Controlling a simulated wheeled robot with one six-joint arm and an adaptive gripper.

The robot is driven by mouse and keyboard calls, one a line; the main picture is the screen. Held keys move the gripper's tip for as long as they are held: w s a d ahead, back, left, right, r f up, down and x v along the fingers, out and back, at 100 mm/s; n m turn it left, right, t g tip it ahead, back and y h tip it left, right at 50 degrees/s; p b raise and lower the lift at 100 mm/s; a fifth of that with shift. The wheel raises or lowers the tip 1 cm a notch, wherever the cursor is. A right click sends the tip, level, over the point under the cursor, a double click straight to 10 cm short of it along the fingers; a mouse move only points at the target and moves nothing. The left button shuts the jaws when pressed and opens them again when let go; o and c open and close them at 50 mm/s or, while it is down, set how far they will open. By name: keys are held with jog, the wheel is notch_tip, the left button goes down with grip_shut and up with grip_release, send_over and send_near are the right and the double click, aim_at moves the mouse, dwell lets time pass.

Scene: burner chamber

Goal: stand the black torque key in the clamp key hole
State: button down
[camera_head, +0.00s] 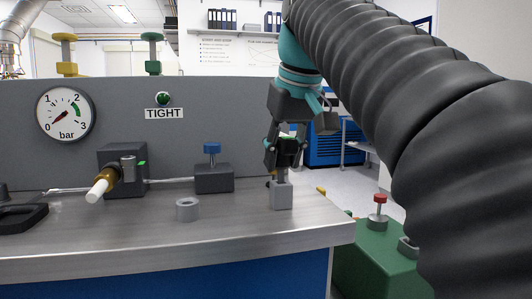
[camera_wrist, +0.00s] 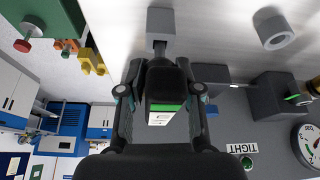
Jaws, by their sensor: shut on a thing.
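The black torque key (camera_head: 288,153) is in my gripper (camera_head: 284,146), directly above a small grey block (camera_head: 282,196) at the bench's right end. In the wrist view the key's dark head (camera_wrist: 168,78), with a green and white face, is between the fingers of my gripper (camera_wrist: 162,92). Its grey shaft (camera_wrist: 159,48) meets the grey block (camera_wrist: 160,21); how deep it sits in it, I cannot tell.
A blue-handled valve (camera_head: 213,172) stands between the clamp and my gripper. A grey ring (camera_head: 187,209) lies on the bench (camera_head: 150,240). The grey panel (camera_head: 230,115) behind carries a gauge (camera_head: 65,114) and a TIGHT lamp (camera_head: 163,99). A green box (camera_head: 375,258) is at right.

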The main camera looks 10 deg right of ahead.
jog(key=shift+f+b, duration=0.55)
jog(key=shift+f, duration=0.25)
jog(key=c, duration=0.7)
grip_release()
jog(key=shift+r, duration=0.1)
